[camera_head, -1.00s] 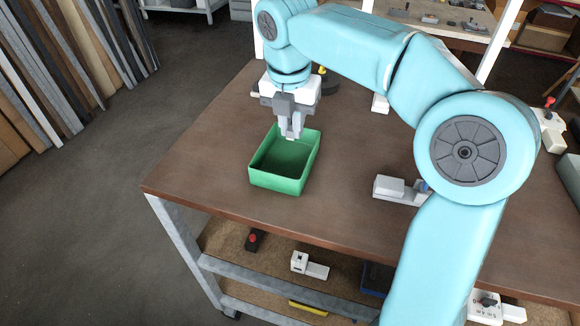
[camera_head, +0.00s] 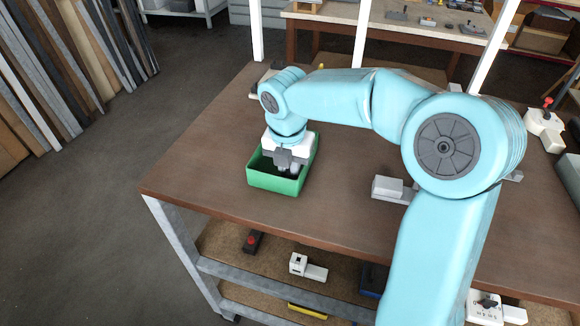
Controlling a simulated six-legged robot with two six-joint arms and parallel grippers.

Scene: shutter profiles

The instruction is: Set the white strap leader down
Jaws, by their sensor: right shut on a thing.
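My right gripper (camera_head: 288,168) is down inside the green open-topped bin (camera_head: 272,182) on the brown table. The gripper points down, with its fingertips below the bin's rim near its right wall. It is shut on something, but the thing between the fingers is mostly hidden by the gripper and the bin. I cannot make out the white strap leader clearly. My left gripper does not show.
The brown tabletop (camera_head: 215,180) is clear around the bin's left and front. A white and grey device (camera_head: 388,188) stands right of the bin. Another with a red knob (camera_head: 546,122) is at the far right. A lower shelf holds several devices. Profiles lean at the left.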

